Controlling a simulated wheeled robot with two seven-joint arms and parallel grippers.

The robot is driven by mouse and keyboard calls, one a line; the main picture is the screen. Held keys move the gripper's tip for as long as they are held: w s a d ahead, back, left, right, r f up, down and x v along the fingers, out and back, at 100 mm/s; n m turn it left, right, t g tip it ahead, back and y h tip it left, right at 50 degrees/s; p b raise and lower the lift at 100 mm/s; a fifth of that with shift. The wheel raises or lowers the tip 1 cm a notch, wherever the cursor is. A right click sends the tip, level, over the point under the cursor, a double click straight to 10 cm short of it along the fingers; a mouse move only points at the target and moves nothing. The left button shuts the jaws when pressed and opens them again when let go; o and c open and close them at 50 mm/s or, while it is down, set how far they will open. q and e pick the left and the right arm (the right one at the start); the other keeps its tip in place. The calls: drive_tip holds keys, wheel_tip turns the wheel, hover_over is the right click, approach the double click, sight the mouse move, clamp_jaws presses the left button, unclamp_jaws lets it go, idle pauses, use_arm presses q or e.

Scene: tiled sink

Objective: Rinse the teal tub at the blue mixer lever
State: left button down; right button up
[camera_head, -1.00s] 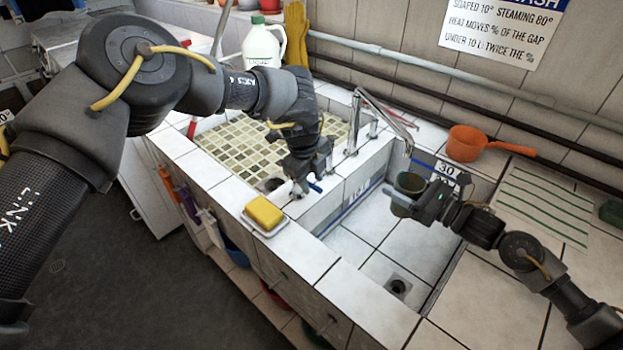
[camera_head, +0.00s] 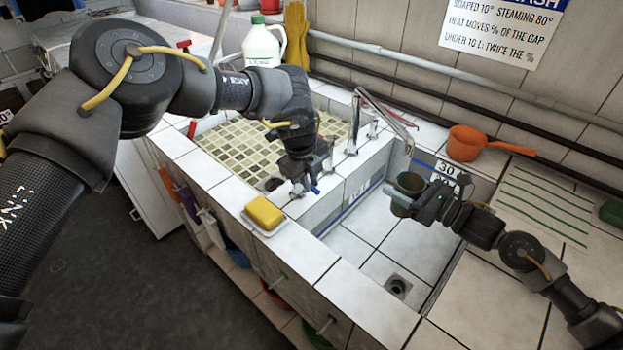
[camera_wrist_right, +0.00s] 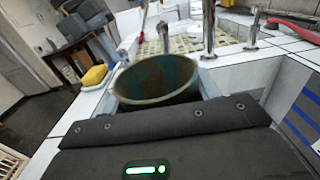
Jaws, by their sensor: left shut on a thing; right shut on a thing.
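The teal tub (camera_head: 410,182) is held over the white tiled sink basin, just below the end of the chrome spout (camera_head: 388,113) in the head view. My right gripper (camera_head: 424,201) is shut on it. In the right wrist view the tub (camera_wrist_right: 157,82) looks upright, its mouth up, with brownish marks inside. No water stream is visible. My left gripper (camera_head: 303,181) is shut at the blue mixer lever (camera_head: 315,189) on the tiled ledge. Only the lever's blue tip shows; the gripper hides the rest.
A yellow sponge (camera_head: 264,211) lies on a dish at the front ledge. An orange dipper (camera_head: 466,143) stands on the counter behind the basin. A white jug (camera_head: 262,48) and yellow gloves (camera_head: 297,35) are at the back. A drain (camera_head: 398,287) shows in the basin floor.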

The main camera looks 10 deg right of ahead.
use_arm(q)
drive_tip(key=shift+s+a+m, duration=0.25)
drive_tip(key=shift+a+m, duration=0.3)
drive_tip(key=shift+m, duration=0.65)
drive_tip(key=c, duration=1.5)
unclamp_jaws()
drive_tip(key=shift+o, duration=0.2)
drive_tip(key=shift+r, duration=0.1)
wheel_tip(320, 180, up, 12)
drive_tip(key=a, duration=0.2)
drive_tip(key=shift+s+f, duration=0.2)
drive_tip(key=shift+s, duration=0.25)
